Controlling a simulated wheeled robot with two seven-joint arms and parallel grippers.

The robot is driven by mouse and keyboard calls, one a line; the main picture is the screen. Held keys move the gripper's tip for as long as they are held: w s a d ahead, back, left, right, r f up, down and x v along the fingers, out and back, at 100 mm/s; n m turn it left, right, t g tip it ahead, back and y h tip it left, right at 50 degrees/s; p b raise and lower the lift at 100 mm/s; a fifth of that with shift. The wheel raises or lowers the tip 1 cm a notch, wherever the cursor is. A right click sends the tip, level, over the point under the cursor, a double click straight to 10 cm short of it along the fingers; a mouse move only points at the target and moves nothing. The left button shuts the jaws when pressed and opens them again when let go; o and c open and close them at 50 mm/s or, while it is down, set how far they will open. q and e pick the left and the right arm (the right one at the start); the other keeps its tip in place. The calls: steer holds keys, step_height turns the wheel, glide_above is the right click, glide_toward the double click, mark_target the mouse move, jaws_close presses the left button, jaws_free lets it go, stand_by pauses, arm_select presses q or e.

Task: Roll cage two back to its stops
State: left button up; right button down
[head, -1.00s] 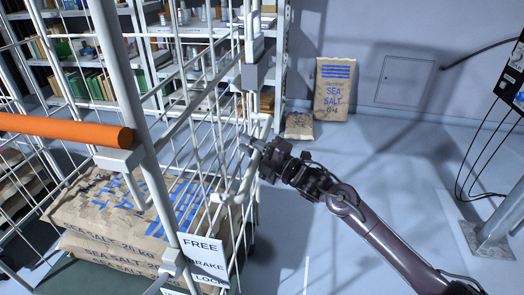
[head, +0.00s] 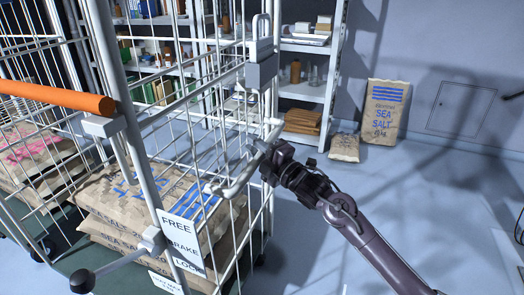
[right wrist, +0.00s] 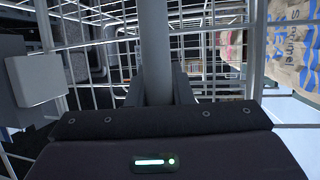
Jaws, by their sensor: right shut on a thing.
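A white wire roll cage (head: 226,120) fills the left half of the head view, with stacked sea salt sacks (head: 135,205) inside. Its number is not readable. A pale bent handle bar (head: 238,180) stands out from its near side. My right gripper (head: 260,152) is shut on this bar, which runs upright between the fingers (right wrist: 156,92) in the right wrist view. A sign (head: 184,238) reading FREE, BRAKE, LOCK hangs on the cage post, with a black-knobbed lever (head: 82,281) beside it. The cage's stops cannot be made out. My left gripper is not in view.
An orange bar (head: 55,98) crosses at the left, with pink-printed sacks (head: 30,145) beyond. Shelving (head: 312,90) stands at the back. Two salt sacks (head: 386,112) are on the floor by the wall. Floor to the right is open.

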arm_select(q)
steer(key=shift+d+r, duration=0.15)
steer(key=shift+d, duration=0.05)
arm_select(e)
steer(key=shift+s+f, duration=0.15)
steer(key=shift+f, duration=0.4)
steer(key=c, duration=1.4)
jaws_free()
steer(key=shift+d, duration=0.1)
steer(key=shift+o, duration=0.5)
steer(key=shift+d+r, duration=0.1)
steer(key=shift+r, duration=0.2)
steer(key=shift+r, duration=0.15)
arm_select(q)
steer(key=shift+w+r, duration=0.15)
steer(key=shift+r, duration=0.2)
arm_select(e)
steer(key=v, duration=0.8)
